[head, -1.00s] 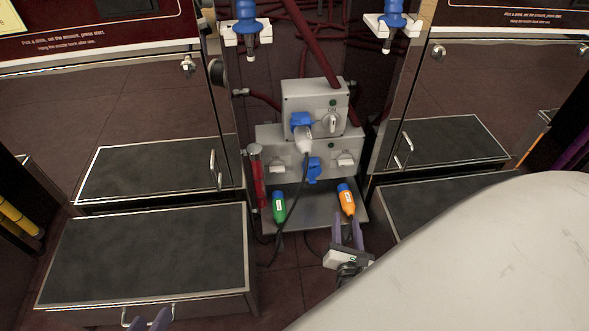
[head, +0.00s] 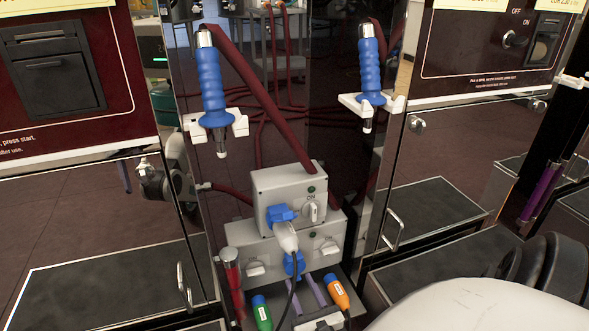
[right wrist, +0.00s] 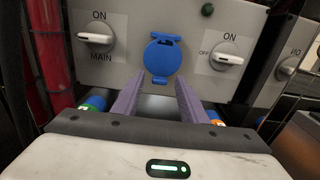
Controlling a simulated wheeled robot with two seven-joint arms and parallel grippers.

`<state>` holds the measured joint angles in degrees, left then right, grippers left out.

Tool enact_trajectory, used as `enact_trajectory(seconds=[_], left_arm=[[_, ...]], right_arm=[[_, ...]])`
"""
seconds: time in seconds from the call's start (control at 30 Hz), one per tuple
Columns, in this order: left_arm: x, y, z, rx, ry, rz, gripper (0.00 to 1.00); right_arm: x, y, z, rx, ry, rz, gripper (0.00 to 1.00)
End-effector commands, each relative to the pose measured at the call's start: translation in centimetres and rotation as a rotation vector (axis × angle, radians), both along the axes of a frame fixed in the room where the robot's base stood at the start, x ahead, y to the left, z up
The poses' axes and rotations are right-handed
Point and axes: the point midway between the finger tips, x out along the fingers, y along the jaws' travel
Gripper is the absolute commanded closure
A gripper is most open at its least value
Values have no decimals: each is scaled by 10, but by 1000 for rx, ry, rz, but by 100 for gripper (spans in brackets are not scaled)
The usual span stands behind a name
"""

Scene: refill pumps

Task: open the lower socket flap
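The lower socket flap is a round blue cap (right wrist: 161,58) on the grey lower box, closed over its socket. In the head view the flap (head: 293,265) sits below a grey plug (head: 286,238) in the upper socket, whose cable hangs in front. My right gripper (right wrist: 159,84) is open and empty. Its purple fingers point at the box, one on each side just below the flap; I cannot tell whether they touch it. The right gripper also shows in the head view (head: 313,285), right of the cable. My left gripper is not in view.
White switches flank the flap, one at left (right wrist: 96,38) and one at right (right wrist: 229,58). A green connector (head: 262,313) and an orange connector (head: 337,291) stand low beside my right gripper. A red cylinder (head: 232,283) stands left. Blue nozzles (head: 212,90) hang above.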

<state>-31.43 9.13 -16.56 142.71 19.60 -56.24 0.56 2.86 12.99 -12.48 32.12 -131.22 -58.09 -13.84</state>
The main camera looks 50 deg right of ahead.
Motion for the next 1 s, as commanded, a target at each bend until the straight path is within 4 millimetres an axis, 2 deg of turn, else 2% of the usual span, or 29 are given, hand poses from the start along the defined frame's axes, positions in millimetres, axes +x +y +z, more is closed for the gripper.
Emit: enact_trajectory(seconds=[0.33, 0.57, 1.0], left_arm=[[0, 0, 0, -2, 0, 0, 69], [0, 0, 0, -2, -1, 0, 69], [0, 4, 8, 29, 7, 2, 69]], right_arm=[[2, -3, 0, 0, 0, -1, 61], [2, -3, 0, 0, 0, -1, 100], [-2, -1, 7, 26, 45, 1, 100]])
